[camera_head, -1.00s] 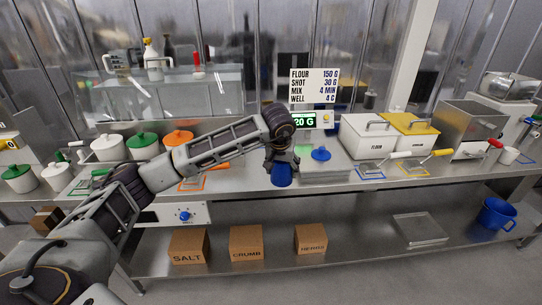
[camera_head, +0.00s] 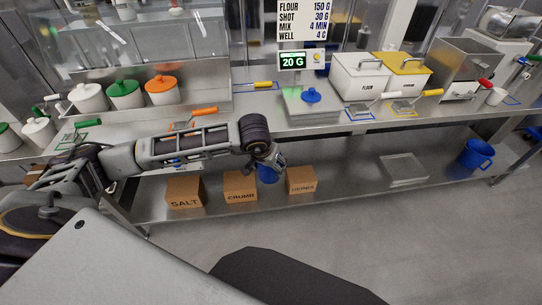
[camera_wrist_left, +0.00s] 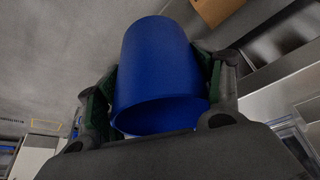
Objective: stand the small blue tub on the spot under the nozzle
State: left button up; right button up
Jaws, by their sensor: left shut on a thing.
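The small blue tub (camera_head: 267,175) is held in my left gripper (camera_head: 268,160). In the head view it hangs in front of the lower shelf, below the counter's front edge. In the left wrist view the tub (camera_wrist_left: 160,75) fills the space between the two fingers of my left gripper (camera_wrist_left: 157,90), which press on its sides. The gripper partly hides the tub in the head view. I cannot make out the nozzle or the spot under it. My right gripper is not in view.
Cardboard boxes (camera_head: 240,190) and a blue jug (camera_head: 476,155) stand on the lower shelf.

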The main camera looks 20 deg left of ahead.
aim_at(506, 99)
jog(key=i+l, duration=0.15)
jog(key=l, duration=0.2)
jog(key=i+l, duration=0.1)
jog(key=l, duration=0.25)
jog(key=i+l, duration=0.15)
jog(key=l, duration=0.25)
jog(key=i+l+u, duration=0.25)
jog(key=i+l, duration=0.2)
jog(key=l, duration=0.9)
jog(key=i+l+u, duration=0.3)
jog(key=l, duration=1.05)
jog(key=i+l+u, duration=0.25)
jog(key=l, duration=1.2)
jog(key=l+u, duration=0.25)
jog(key=l, duration=1.2)
